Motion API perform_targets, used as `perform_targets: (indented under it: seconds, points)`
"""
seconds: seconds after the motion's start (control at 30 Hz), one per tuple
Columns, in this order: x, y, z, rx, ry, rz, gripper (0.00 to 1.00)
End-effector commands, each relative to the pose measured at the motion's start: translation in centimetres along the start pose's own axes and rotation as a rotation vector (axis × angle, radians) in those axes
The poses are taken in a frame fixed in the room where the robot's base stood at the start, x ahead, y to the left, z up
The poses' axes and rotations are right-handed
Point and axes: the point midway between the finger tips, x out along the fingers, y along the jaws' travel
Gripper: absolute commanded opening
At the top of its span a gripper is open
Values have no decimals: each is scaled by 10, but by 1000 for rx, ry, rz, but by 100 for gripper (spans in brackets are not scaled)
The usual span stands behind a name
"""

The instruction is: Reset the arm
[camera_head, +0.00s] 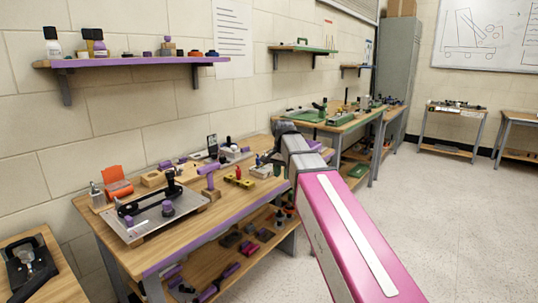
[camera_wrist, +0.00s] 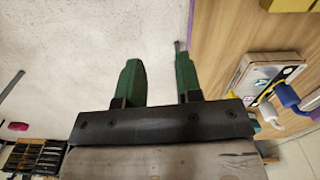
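My gripper (camera_wrist: 158,78) shows in the wrist view with two green fingers standing apart and nothing between them. It is open and empty. Pale floor lies behind the left finger, and the edge of a wooden bench top runs close to the right finger. In the head view my pink and grey arm reaches from the lower right toward the right end of the near workbench (camera_head: 232,205).
The workbench holds a metal plate with a black device (camera_head: 150,212), an orange bin (camera_head: 117,183) and several small parts. A purple-edged shelf (camera_head: 130,62) hangs above. A green-topped bench (camera_head: 335,120) stands beyond. In the wrist view a blue-handled tool (camera_wrist: 287,96) lies right. Open floor (camera_head: 440,200) is at right.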

Motion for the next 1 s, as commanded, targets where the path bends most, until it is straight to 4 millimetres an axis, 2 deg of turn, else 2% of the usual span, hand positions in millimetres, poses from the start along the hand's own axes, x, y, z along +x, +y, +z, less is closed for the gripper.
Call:
perform_targets:
  seconds: [0.17, 0.33, 0.6, 0.8, 1.0]
  points:
    - [50, 24, -1, -64, -3, 2, 33]
    - [109, 54, 1, -154, -3, 2, 33]
    - [194, 106, 13, -296, -1, 1, 33]
    - [250, 146, 29, -401, -1, 0, 33]
    - [292, 181, 48, -496, 2, -1, 33]
